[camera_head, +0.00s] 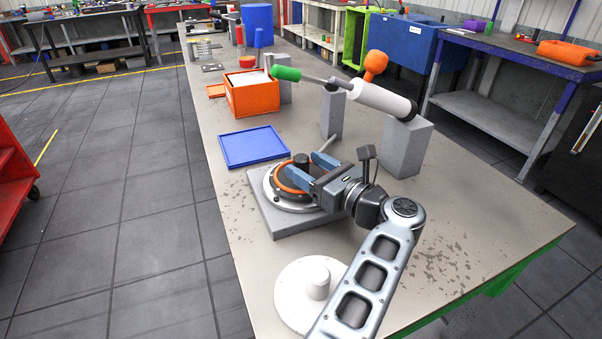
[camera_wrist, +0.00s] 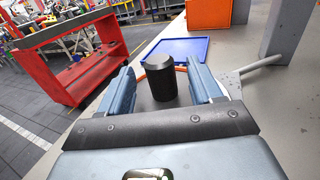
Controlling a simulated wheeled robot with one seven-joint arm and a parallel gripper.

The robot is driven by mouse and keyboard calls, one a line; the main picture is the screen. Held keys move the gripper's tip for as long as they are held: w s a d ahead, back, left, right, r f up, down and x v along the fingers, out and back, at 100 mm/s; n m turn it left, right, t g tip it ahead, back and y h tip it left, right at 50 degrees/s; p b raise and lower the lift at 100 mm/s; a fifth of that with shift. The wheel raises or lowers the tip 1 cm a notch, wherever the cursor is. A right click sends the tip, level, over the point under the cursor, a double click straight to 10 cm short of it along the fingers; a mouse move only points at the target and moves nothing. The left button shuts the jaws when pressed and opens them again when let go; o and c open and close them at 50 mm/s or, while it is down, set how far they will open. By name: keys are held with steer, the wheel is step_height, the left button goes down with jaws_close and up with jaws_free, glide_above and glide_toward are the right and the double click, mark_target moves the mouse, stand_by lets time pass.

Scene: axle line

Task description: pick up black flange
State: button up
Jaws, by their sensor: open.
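The black cylindrical part (camera_head: 300,163), which I take for the black flange, stands upright at the round silver fixture (camera_head: 278,202) with an orange ring (camera_head: 283,183). It also shows in the wrist view (camera_wrist: 160,80), between the two blue fingers. My gripper (camera_head: 307,169) is open, with one finger on each side of the black part and gaps visible in the wrist view.
A white flanged disc (camera_head: 288,300) lies at the near table edge. A blue tray (camera_head: 252,147) and an orange bin (camera_head: 251,98) are behind. Grey blocks (camera_head: 403,148) support a white roller (camera_head: 380,99) at right. The table's right front is clear.

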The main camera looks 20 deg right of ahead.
steer(key=shift+c, duration=0.4)
jaws_close()
stand_by(0.4)
steer(key=shift+r, duration=0.1)
